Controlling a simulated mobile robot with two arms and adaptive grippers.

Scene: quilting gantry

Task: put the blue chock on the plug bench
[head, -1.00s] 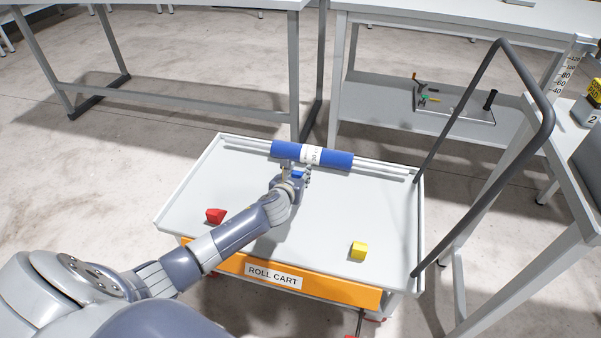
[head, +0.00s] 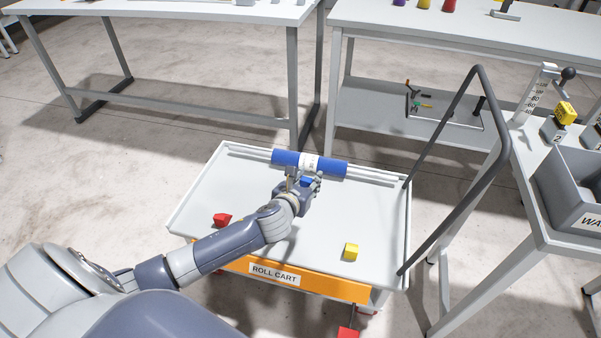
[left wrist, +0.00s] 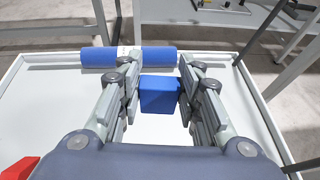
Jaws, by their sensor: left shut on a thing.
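The blue chock (left wrist: 160,97) sits between the two fingers of my left gripper (left wrist: 158,92), which is shut on it. In the head view the chock (head: 307,181) shows as a small blue patch at my left gripper (head: 304,186), partly hidden by the fingers. The gripper is over the roll cart's tray (head: 240,190), just in front of the blue roll. A white-topped bench (head: 540,38) at the back right carries purple, yellow and red pieces; no label on it is readable, so I cannot tell whether it is the plug bench. My right gripper is not in view.
The blue roll (head: 285,158) lies on rails at the cart's far edge. A red block (head: 222,220) and a yellow block (head: 350,252) are on the tray. A dark handle bar (head: 447,116) rises at the cart's right. A grey bin (head: 575,195) stands on the right table.

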